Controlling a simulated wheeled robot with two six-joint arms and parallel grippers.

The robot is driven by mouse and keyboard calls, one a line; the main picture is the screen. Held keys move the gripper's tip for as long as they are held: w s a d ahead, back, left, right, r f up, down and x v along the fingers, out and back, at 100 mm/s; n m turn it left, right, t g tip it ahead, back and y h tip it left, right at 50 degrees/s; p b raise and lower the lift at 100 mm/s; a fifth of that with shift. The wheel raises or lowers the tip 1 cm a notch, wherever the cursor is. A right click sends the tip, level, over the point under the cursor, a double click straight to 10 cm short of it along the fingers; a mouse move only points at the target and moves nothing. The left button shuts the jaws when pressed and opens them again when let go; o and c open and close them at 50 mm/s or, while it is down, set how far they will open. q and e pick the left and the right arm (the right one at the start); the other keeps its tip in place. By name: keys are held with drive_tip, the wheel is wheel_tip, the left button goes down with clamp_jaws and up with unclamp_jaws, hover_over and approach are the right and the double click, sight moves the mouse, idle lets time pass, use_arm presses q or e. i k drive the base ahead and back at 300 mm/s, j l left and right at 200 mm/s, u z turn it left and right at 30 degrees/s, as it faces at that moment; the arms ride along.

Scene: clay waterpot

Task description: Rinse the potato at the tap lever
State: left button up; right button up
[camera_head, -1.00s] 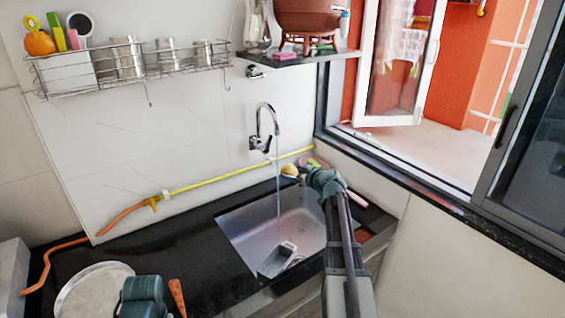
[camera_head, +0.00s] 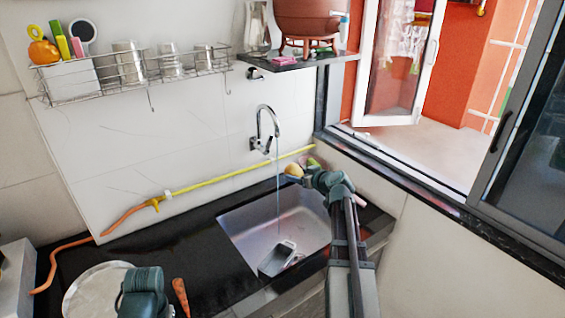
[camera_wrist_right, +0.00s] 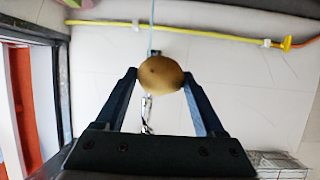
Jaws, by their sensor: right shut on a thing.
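The potato (camera_head: 293,169) is yellow-brown and sits between the fingertips of my right gripper (camera_head: 301,175), near the back right of the sink. In the right wrist view the potato (camera_wrist_right: 160,74) is clamped between both fingers of the right gripper (camera_wrist_right: 162,82). The tap (camera_head: 266,125) is on the wall, and a thin water stream (camera_head: 278,195) falls from its spout into the sink. The potato is just right of the stream in the head view; contact cannot be told. My left gripper (camera_head: 142,292) is at the bottom left, its fingers hidden.
The steel sink (camera_head: 245,240) holds a grey container (camera_head: 272,262). A round metal plate (camera_head: 88,290) and an orange-handled tool (camera_head: 180,297) lie on the black counter. A yellow hose (camera_head: 225,182) runs along the wall. A shelf with a clay pot (camera_head: 308,18) is above right.

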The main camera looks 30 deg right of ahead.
sight(265, 149)
drive_tip(key=l+u, duration=0.1)
drive_tip(key=l, duration=1.55)
